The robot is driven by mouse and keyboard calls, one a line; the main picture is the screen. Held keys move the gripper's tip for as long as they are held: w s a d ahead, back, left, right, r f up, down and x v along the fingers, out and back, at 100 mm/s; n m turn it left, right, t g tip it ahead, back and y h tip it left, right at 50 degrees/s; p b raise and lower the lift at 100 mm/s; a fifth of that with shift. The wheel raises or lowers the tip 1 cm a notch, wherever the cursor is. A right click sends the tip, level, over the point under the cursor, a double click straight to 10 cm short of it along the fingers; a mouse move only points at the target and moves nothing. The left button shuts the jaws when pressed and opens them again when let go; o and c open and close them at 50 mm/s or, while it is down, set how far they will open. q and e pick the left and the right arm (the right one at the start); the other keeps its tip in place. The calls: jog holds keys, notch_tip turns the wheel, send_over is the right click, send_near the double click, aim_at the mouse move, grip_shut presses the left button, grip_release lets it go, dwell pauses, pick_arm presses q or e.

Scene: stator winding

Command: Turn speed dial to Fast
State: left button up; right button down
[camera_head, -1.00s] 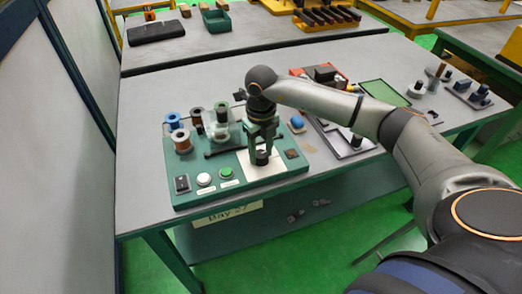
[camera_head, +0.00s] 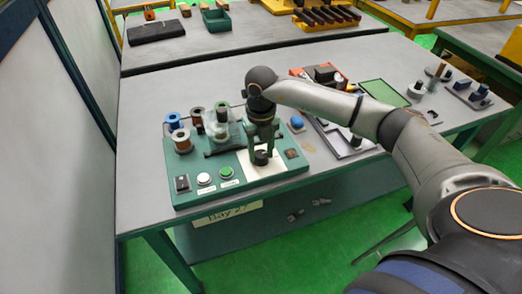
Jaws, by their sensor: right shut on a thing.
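The black speed dial (camera_head: 261,157) sits on a pale plate at the right front of the green winding machine (camera_head: 210,178). My right gripper (camera_head: 261,150) points down over the plate with its fingers around the dial, shut on it. The dial's pointer and its marks are too small to read, so its setting cannot be told. My left gripper is not in view.
On the machine are a green button (camera_head: 226,172), a white button (camera_head: 204,179), a black switch (camera_head: 182,184) and several wire spools (camera_head: 180,137). A blue ball-like part (camera_head: 297,121) and a grey frame tray (camera_head: 345,142) lie to the right.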

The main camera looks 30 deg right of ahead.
aim_at(261, 153)
jog(key=shift+c, duration=1.7)
grip_release()
jog(key=shift+r, duration=0.1)
notch_tip(261, 153, up, 12)
jog(key=b, duration=0.1)
jog(key=shift+r, duration=0.2)
